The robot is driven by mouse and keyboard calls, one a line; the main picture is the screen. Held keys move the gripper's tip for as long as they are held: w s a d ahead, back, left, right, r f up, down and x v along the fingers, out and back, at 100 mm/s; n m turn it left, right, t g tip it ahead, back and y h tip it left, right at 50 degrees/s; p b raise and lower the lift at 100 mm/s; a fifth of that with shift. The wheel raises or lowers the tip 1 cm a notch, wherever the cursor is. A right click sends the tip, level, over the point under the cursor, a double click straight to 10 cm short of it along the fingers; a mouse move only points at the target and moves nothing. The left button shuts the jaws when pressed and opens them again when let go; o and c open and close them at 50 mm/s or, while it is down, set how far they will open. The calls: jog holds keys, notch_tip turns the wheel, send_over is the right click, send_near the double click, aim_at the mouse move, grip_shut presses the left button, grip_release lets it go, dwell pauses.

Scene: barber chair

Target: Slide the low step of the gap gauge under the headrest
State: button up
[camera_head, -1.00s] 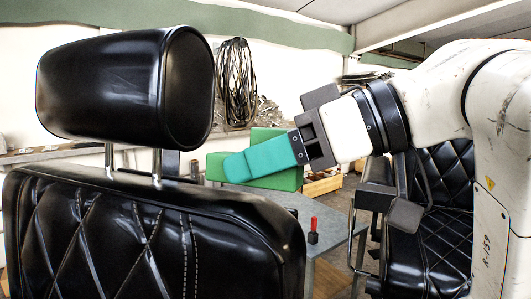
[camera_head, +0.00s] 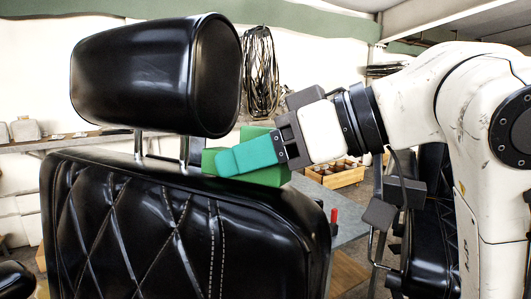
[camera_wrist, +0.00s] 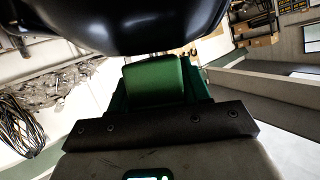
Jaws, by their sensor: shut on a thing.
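The black headrest (camera_head: 150,80) stands on two metal posts above the quilted chair back (camera_head: 150,225), with a gap between them. My gripper (camera_head: 226,162), with teal fingers, is shut on the green gap gauge (camera_head: 212,160). The gauge's low end points left, at the right end of the gap, near the right post. Its taller part (camera_head: 257,132) rises behind the fingers; much of it is hidden by them. In the wrist view the gauge (camera_wrist: 153,82) lies between the fingers, just below the headrest (camera_wrist: 120,25). I cannot tell whether they touch.
A grey table (camera_head: 340,220) with a small red-handled item (camera_head: 333,216) stands behind the chair back. A wooden crate (camera_head: 338,174) is further back. Another black chair (camera_head: 432,225) is at the right, behind my arm. Coiled cable (camera_head: 261,75) hangs on the wall.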

aim_at(296, 189)
jog(key=shift+w+a+p, duration=0.15)
jog(key=shift+w+a, duration=0.05)
jog(key=shift+a, duration=0.3)
jog(key=shift+w+a+p, duration=0.15)
jog(key=shift+a, duration=0.35)
jog(key=shift+a, duration=0.1)
jog(key=o, duration=1.3)
jog(key=shift+c, duration=0.2)
jog(key=shift+s+d+r+p, duration=0.1)
jog(key=shift+s+d+p, duration=0.25)
jog(key=shift+d, duration=0.85)
jog(key=shift+s+d+p, duration=0.2)
jog(key=shift+s+d, duration=0.3)
jog(key=shift+d, duration=0.65)
jog(key=shift+s+d+r+p, duration=0.1)
jog(key=shift+s+d+p, duration=0.25)
jog(key=shift+d, duration=0.85)
jog(key=shift+r, duration=0.1)
